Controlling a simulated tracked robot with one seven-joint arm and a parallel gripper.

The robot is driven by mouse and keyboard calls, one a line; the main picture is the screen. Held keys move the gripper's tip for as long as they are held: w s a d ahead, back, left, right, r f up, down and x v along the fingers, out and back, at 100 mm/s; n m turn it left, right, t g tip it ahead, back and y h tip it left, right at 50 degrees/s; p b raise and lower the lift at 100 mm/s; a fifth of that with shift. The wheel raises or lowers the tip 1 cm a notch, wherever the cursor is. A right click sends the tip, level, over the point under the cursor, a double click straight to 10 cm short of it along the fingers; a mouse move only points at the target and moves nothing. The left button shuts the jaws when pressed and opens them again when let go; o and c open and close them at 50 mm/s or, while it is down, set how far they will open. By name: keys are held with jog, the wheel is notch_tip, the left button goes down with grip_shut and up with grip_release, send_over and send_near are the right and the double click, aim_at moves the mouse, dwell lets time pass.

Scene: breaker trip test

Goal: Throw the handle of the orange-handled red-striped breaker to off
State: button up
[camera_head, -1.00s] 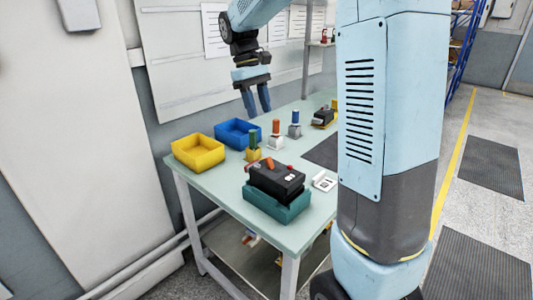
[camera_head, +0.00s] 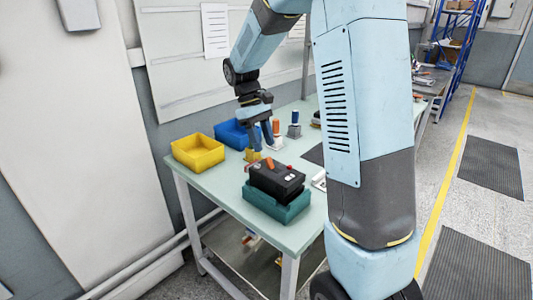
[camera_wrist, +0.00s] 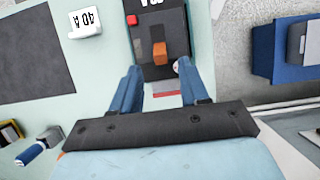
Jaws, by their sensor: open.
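The breaker (camera_head: 283,184) is a black box on a teal base (camera_head: 262,203) on the near part of the table. Its orange handle (camera_head: 270,163) stands up from its top. In the wrist view the orange handle (camera_wrist: 160,53) is on the dark breaker face (camera_wrist: 153,30), and a red stripe (camera_wrist: 167,92) on a white patch shows closer to my palm. My gripper (camera_head: 260,140) is open and empty, pointing down above and behind the breaker. In the wrist view its two blue fingers (camera_wrist: 157,66) appear on either side of the handle, apart from it; height difference is hard to tell.
A yellow bin (camera_head: 198,153) and a blue bin (camera_head: 230,134) stand at the back left. Orange-topped (camera_head: 276,130) and blue-topped (camera_head: 295,122) pieces stand behind the breaker. A white label card (camera_wrist: 86,22) lies beside it. The table's front left (camera_head: 215,188) is clear.

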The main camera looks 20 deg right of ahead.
aim_at(270, 165)
jog(key=shift+x, duration=2.2)
jog(key=shift+c, duration=0.4)
grip_shut()
